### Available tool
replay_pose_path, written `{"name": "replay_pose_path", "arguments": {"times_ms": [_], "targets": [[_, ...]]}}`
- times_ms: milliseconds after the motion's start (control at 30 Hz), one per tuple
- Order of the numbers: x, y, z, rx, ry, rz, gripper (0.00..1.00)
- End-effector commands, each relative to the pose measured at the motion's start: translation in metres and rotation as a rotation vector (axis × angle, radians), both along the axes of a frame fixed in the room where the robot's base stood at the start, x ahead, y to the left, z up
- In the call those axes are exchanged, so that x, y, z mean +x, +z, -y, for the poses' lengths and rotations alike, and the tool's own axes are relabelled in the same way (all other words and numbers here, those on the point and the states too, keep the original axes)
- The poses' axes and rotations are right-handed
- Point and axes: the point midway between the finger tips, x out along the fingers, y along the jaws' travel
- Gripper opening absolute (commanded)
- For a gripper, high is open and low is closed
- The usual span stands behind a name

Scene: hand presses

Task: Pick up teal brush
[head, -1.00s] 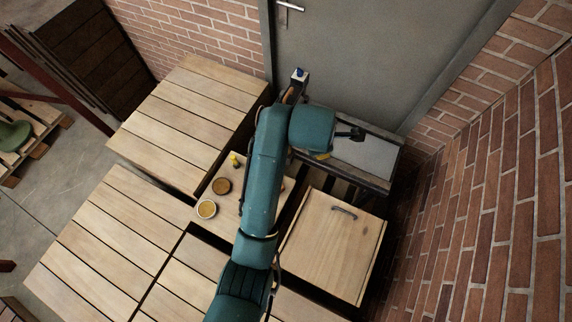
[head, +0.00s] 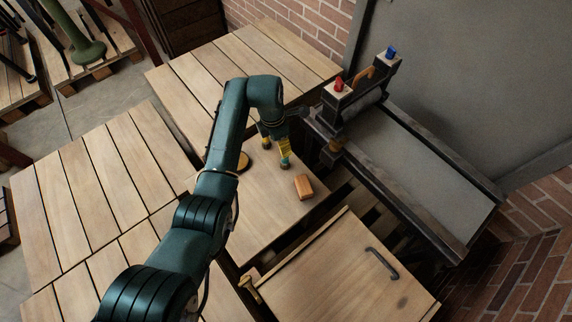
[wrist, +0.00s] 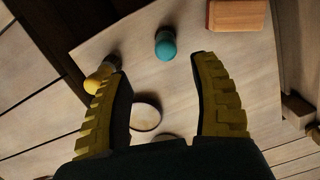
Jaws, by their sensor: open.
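The teal brush (wrist: 166,43) shows in the wrist view as a rounded teal head. It stands on the pale wooden board (wrist: 260,75), ahead of and between my gripper's fingertips. My gripper (wrist: 160,68) is open, with its ribbed yellow fingers apart and nothing between them. In the head view my gripper (head: 275,147) points down over the board, and a teal bit (head: 285,163) that seems to be the brush shows right by a fingertip. I cannot tell whether they touch. A yellow-headed brush (wrist: 98,82) is beside the left finger in the wrist view.
An orange-brown block (head: 304,187) lies near the board's right edge. A press with red (head: 339,85) and blue (head: 391,52) knobs stands behind right. A wooden lid with a handle (head: 381,263) is in front.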

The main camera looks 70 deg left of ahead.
Motion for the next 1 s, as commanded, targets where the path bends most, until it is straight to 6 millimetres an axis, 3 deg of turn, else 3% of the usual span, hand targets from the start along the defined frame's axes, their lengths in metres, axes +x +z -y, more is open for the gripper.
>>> {"name": "replay_pose_path", "arguments": {"times_ms": [33,200,433,633,933,1000], "targets": [[0.002,-0.019,0.000,-0.001,0.000,-0.001,0.63],[0.007,-0.056,0.000,0.000,-0.001,0.000,0.63],[0.010,-0.075,0.002,0.000,-0.002,0.000,0.63],[0.016,-0.112,0.007,0.001,-0.002,0.000,0.63],[0.017,-0.117,0.007,0.002,-0.001,0.001,0.63],[0.017,-0.117,0.007,0.002,-0.001,0.001,0.50]]}}
